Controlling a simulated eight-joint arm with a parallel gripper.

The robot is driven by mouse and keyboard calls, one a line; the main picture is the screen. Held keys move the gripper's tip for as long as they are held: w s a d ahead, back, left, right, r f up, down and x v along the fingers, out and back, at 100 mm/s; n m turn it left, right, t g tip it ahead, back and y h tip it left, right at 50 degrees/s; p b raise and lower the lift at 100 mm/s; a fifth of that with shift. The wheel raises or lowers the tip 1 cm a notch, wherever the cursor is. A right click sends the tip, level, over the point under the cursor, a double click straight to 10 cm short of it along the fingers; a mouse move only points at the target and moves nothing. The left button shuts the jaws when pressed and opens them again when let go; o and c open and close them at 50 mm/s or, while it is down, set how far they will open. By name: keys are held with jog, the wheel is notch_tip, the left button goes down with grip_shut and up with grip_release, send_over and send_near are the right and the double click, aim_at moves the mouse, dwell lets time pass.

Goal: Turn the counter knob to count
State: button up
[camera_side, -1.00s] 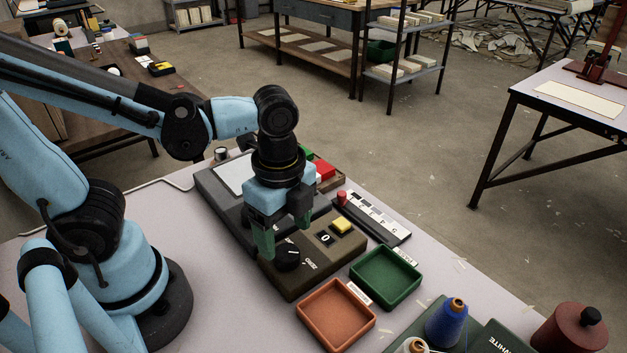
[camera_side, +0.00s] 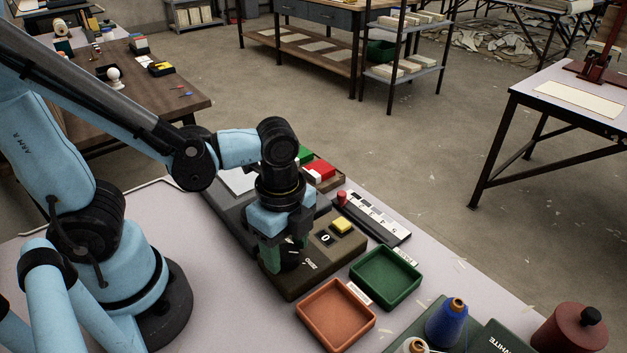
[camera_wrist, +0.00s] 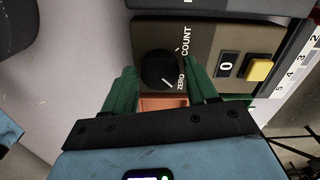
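The counter (camera_side: 320,270) is a dark olive box on the table, with a yellow button (camera_side: 342,225) and a display reading 0 (camera_wrist: 226,65). Its round black knob (camera_wrist: 156,66) shows in the wrist view. A white mark on the knob lies on its lower side, near the ZERO label (camera_wrist: 181,81). The COUNT label (camera_wrist: 186,41) is further up. My gripper (camera_wrist: 162,74) has its two green fingers spread, one on each side of the knob. In the side view my gripper (camera_side: 284,258) is down at the knob and mostly hides it. Contact cannot be told.
An orange tray (camera_side: 336,316) and a green tray (camera_side: 386,277) lie in front of the counter. A black-and-white scale with a red knob (camera_side: 372,216) runs along its right. A blue thread cone (camera_side: 447,322) stands at the front right.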

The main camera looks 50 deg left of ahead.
jog(key=c, duration=0.7)
jog(key=shift+n, duration=0.3)
jog(key=n, duration=0.3)
jog(key=shift+n, duration=0.3)
jog(key=n, duration=1.3)
jog(key=shift+n, duration=0.3)
